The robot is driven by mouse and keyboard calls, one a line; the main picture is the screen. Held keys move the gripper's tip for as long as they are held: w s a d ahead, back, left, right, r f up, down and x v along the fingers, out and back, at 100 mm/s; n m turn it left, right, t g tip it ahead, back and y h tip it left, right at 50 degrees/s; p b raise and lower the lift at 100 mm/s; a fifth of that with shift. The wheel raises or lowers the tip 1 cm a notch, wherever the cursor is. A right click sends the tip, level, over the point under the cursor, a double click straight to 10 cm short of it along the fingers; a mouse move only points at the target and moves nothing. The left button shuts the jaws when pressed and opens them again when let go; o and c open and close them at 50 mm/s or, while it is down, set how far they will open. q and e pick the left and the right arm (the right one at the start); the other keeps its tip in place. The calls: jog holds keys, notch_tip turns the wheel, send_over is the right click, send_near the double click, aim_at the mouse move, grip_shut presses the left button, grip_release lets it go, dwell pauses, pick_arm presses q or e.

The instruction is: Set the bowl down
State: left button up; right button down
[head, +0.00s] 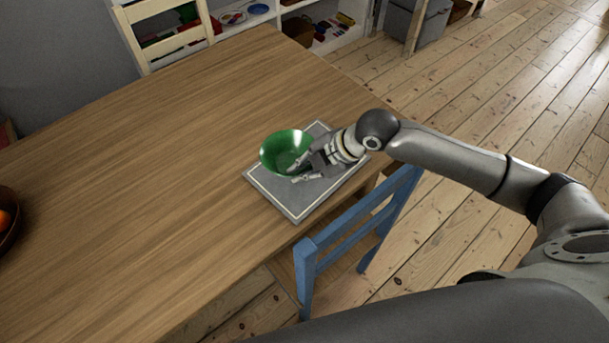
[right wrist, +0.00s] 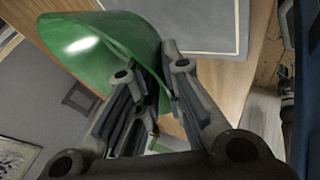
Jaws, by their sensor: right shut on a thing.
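A green bowl (head: 283,148) is over the grey mat with a pale border line (head: 296,205) near the table's right edge in the head view. The bowl is tilted, and I cannot tell whether it touches the mat. My right gripper (head: 301,171) is shut on the bowl's near right rim. In the right wrist view the bowl (right wrist: 112,45) shows at the upper left, with its wall between the fingers of the gripper (right wrist: 168,90). The grey mat (right wrist: 205,22) shows behind it. My left gripper is not in view.
The wooden table (head: 150,150) is largely bare. A dark bowl with orange fruit (head: 8,215) sits at its left edge. A blue chair (head: 345,235) stands close below my right arm. A cream chair (head: 165,35) and a white shelf (head: 330,25) are beyond the table.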

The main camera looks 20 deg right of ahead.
jog(key=shift+f, duration=0.75)
notch_tip(320, 180, down, 4)
jog(key=shift+r, duration=0.15)
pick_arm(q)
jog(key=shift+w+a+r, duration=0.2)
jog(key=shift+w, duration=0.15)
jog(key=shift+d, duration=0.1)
pick_arm(e)
jog(key=c, duration=1.5)
grip_release()
jog(key=shift+c, duration=0.2)
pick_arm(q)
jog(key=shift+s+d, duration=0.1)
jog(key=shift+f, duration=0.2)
pick_arm(e)
jog(key=v, duration=1.2)
